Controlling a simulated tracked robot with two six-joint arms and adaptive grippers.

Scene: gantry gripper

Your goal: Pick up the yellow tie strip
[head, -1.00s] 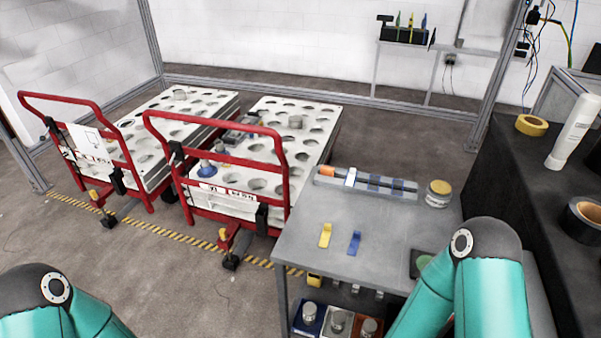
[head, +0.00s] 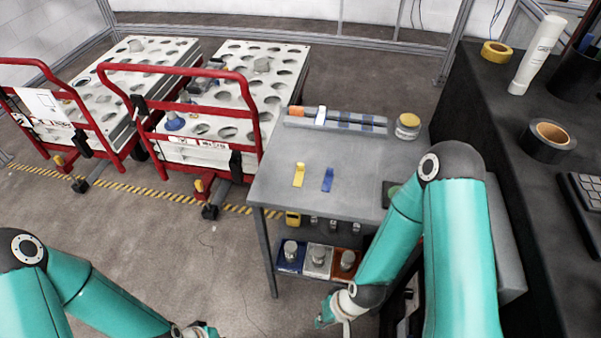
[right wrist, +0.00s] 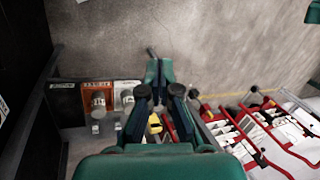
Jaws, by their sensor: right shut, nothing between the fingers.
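The yellow tie strip (head: 299,175) lies flat on the grey table (head: 273,190), left of a blue strip (head: 327,180). My right gripper (head: 326,318) is low, in front of the table and below its top, well apart from the strip. In the right wrist view its fingers (right wrist: 157,66) are shut and empty. My left gripper (head: 200,330) is at the bottom edge of the head view, partly cut off, and its jaw state is unclear. A small yellow object (right wrist: 154,124) shows between the finger links in the right wrist view; I cannot tell what it is.
Bins with metal parts (head: 318,260) sit on the lower shelf. Red-handled carts (head: 180,150) stand left. A dark bench (head: 490,110) is right. Floor between my arms is clear.

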